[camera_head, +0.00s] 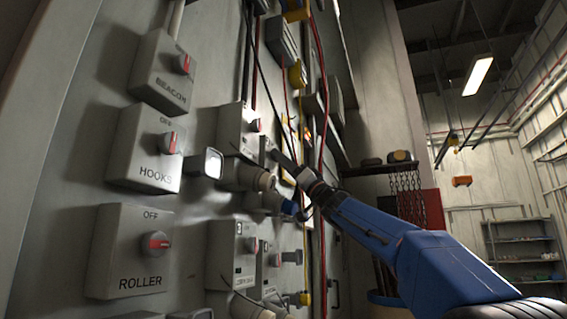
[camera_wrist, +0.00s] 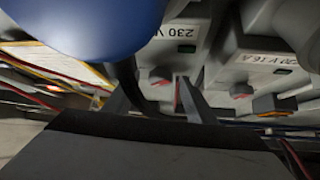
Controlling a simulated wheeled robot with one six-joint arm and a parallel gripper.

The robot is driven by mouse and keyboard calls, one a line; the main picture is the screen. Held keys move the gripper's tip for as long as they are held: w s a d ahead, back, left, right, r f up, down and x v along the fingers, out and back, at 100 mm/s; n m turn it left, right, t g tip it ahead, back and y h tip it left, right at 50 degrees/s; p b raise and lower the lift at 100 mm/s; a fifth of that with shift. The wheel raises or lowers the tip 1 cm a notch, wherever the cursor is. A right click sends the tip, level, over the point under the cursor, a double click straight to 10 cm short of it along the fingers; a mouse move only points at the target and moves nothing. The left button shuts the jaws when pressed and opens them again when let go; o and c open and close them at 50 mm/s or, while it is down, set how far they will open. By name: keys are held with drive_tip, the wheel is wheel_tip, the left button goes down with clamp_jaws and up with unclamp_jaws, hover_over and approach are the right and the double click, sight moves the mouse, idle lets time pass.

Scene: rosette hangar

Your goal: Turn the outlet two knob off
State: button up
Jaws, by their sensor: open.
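My gripper (camera_head: 284,165) reaches the panel of outlet boxes, among cables and sockets. In the wrist view my gripper (camera_wrist: 156,92) is open, its dark fingers pointing at a grey outlet box (camera_wrist: 185,58) labelled 230 V, seen upside down. A small grey and red knob (camera_wrist: 161,76) on that box appears between the fingers; I cannot tell whether they touch it. A second outlet box (camera_wrist: 270,65), labelled 230 V 16 A, has its own knob (camera_wrist: 240,90). No outlet number is readable, so I cannot tell which knob is outlet two's.
Boxes marked beacon (camera_head: 160,75), hooks (camera_head: 143,150) and roller (camera_head: 125,262) stand out from the panel at left. Red cables (camera_head: 322,100) hang near my arm. A large blue rounded thing (camera_wrist: 80,22) blocks the wrist view's upper left. Open floor space lies at right.

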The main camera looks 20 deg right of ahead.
drive_tip(key=c, duration=1)
drive_tip(key=shift+c, duration=0.2)
drive_tip(key=shift+n+g+y, duration=0.5)
drive_tip(key=shift+n, duration=0.1)
drive_tip(key=shift+w+d+r+n+g+y, duration=0.2)
drive_tip(key=shift+n+g+y, duration=0.75)
drive_tip(key=shift+n+g, duration=1.75)
drive_tip(key=shift+w+d+f+n+g+y, duration=0.2)
drive_tip(key=shift+n+g+y, duration=0.8)
drive_tip(key=shift+n+g, duration=1.65)
drive_tip(key=shift+w+d+r+n+g+y, duration=0.1)
drive_tip(key=shift+w+n+g+y, duration=0.2)
drive_tip(key=shift+n+g+y, duration=1.5)
drive_tip(key=shift+r+n+g+h, duration=0.1)
drive_tip(key=shift+n+g+h, duration=0.35)
drive_tip(key=shift+n, duration=0.7)
drive_tip(key=shift+n+g+h, duration=0.4)
drive_tip(key=shift+n, duration=0.7)
drive_tip(key=o, duration=1)
drive_tip(key=shift+o, duration=0.2)
